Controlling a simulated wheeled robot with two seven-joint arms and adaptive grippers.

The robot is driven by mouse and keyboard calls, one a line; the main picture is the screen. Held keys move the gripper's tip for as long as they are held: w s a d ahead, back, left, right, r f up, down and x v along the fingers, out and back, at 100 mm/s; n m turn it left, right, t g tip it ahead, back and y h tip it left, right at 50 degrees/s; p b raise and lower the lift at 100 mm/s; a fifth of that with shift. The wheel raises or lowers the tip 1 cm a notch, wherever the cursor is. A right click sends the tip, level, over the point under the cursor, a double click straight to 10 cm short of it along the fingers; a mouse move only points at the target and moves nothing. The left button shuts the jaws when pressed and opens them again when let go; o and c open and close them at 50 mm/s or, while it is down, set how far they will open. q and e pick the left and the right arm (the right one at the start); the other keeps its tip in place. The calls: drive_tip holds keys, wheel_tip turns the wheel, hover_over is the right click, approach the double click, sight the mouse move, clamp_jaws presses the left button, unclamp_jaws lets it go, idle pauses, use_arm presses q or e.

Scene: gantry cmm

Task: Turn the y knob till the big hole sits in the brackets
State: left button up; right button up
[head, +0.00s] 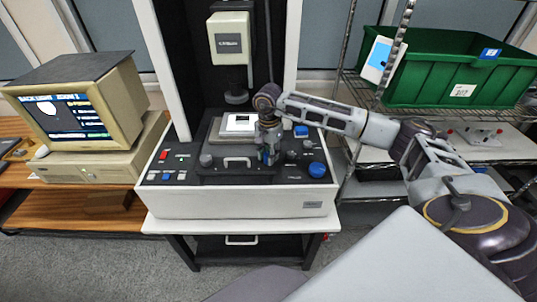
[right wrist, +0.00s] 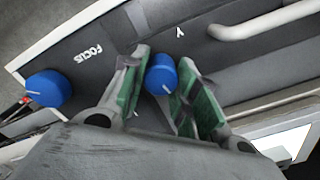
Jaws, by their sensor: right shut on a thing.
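The y knob (right wrist: 161,74) is a small blue knob beside a white Y on the dark panel in the right wrist view. My right gripper (right wrist: 165,72) is shut on it, with one green-padded finger on each side. In the head view my right gripper (head: 268,156) reaches down to the front of the machine's panel and hides the knob. The monitor (head: 75,115) at the left shows a white shape on a dark picture; the hole and the brackets are too small to make out. My left gripper is not in view.
A blue FOCUS knob (right wrist: 48,90) and a grey bar handle (right wrist: 262,20) are near the gripper. The measuring machine (head: 240,203) has other knobs and buttons. A green crate (head: 455,70) sits on a wire shelf at the right.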

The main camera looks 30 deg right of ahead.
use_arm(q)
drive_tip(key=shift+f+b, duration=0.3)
use_arm(e)
drive_tip(key=shift+m, duration=0.4)
drive_tip(key=shift+m+b, duration=0.7)
drive_tip(key=shift+m, duration=0.4)
drive_tip(key=shift+m+b, duration=0.5)
drive_tip(key=shift+m, duration=0.4)
drive_tip(key=shift+m+b, duration=0.3)
drive_tip(key=shift+m, duration=0.5)
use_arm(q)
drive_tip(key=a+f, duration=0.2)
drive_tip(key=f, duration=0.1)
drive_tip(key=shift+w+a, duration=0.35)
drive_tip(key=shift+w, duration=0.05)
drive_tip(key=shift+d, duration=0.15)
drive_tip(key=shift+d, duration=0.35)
use_arm(e)
drive_tip(key=o, duration=1)
